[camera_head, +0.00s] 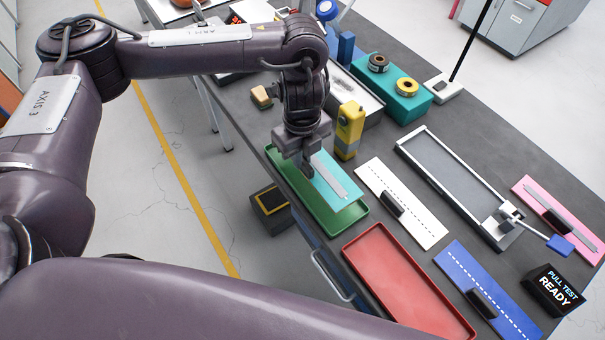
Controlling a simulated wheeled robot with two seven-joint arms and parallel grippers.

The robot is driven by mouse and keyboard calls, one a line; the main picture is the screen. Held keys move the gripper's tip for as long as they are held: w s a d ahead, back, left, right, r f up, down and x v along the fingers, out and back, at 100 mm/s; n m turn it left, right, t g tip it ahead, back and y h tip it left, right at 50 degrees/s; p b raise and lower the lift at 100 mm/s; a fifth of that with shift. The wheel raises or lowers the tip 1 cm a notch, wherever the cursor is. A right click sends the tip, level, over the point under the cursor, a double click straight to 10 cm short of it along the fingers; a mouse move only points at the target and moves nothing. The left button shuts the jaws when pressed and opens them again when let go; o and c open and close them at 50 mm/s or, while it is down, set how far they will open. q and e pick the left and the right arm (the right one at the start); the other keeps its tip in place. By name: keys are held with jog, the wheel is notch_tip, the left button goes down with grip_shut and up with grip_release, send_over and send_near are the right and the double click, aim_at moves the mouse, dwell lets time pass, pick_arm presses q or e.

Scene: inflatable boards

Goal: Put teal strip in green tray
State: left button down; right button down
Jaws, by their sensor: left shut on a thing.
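The teal strip (326,178) carries a grey bar along its top and is over the green tray (316,220). My left gripper (306,172) points down at the strip's near left end and is shut on it. The strip covers part of the tray's inside. I cannot tell whether the strip touches the tray floor or hangs just above it. The tray's front left part shows empty. My right gripper is not in view.
A red tray (407,285) lies to the right of the green tray. White (401,203), blue (487,290) and pink (556,215) strips lie further right. A yellow device (349,130) stands close behind the teal strip. A grey framed tray (452,180) lies beyond.

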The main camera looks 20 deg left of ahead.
pick_arm(q)
notch_tip(320, 180, down, 4)
jog(key=shift+r, duration=0.1)
notch_tip(320, 180, down, 3)
jog(key=shift+f+b, duration=0.15)
jog(key=shift+b, duration=0.5)
jog(key=shift+f, duration=0.25)
jog(key=shift+f, duration=0.1)
jog(key=c, duration=1.5)
grip_release()
jog(key=shift+f, duration=0.1)
jog(key=shift+o, duration=0.2)
jog(key=shift+r, duration=0.2)
notch_tip(320, 180, up, 12)
jog(key=shift+r+p, duration=0.1)
jog(key=shift+p, duration=0.65)
